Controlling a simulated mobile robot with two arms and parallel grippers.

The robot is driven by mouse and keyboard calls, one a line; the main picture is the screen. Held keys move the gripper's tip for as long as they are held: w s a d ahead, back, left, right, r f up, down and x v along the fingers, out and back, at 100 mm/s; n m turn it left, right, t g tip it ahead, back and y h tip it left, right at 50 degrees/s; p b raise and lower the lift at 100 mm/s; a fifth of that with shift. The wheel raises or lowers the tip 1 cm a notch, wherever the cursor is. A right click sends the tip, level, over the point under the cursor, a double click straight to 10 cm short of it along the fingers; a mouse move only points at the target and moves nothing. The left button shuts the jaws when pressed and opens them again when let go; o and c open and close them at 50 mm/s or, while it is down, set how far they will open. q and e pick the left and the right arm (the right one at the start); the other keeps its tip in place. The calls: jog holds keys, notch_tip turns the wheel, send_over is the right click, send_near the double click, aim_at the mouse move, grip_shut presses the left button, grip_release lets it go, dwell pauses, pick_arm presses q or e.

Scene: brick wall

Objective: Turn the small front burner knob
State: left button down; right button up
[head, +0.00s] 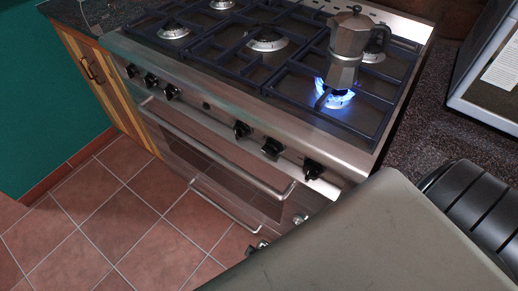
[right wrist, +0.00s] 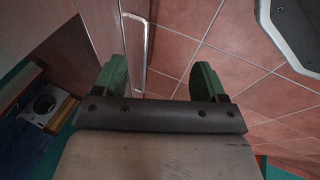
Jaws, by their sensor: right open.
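The stove (head: 205,118) has a row of black knobs on its front panel. Three are in a left group, including one knob (head: 171,92), and three in a right group, including the rightmost knob (head: 312,169). No label shows which belongs to the small front burner. In the right wrist view my right gripper (right wrist: 161,78) is open, its two green fingers apart with nothing between them. It is low, near the oven handle (right wrist: 140,45) and above the floor; no knob shows there. My left gripper is not in view.
A moka pot (head: 344,65) stands over a blue flame (head: 335,98) on the front right burner. A dark counter (head: 420,125) lies right of the stove. The tiled floor (head: 100,215) in front is clear.

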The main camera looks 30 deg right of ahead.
aim_at(271, 149)
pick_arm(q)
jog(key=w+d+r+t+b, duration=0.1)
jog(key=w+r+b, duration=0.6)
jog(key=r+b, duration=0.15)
pick_arm(e)
jog(key=w+a+r+m+t+h, duration=0.2)
jog(key=w+r+t+h, duration=0.1)
jog(key=w+r, duration=0.6)
jog(key=w+a+r+m+t+h, duration=0.2)
jog(key=w+r+m+t+h, duration=0.3)
jog(key=r, duration=0.6)
jog(key=s+d+r+m+g+h+b, duration=0.25)
jog(key=r+m, duration=0.35)
jog(key=r, duration=0.3)
jog(key=s+d+r+m+g+h+b, duration=0.1)
jog(key=s+r+m+g+h+b, duration=0.25)
jog(key=r+m, duration=0.35)
jog(key=shift+n+t, duration=0.4)
jog(key=shift+n, duration=0.2)
jog(key=x, duration=0.3)
jog(key=r+x, duration=0.1)
jog(key=x, duration=0.5)
jog(key=shift+s+d+r, duration=0.15)
jog(key=shift+s+d, duration=0.05)
jog(key=shift+d, duration=0.2)
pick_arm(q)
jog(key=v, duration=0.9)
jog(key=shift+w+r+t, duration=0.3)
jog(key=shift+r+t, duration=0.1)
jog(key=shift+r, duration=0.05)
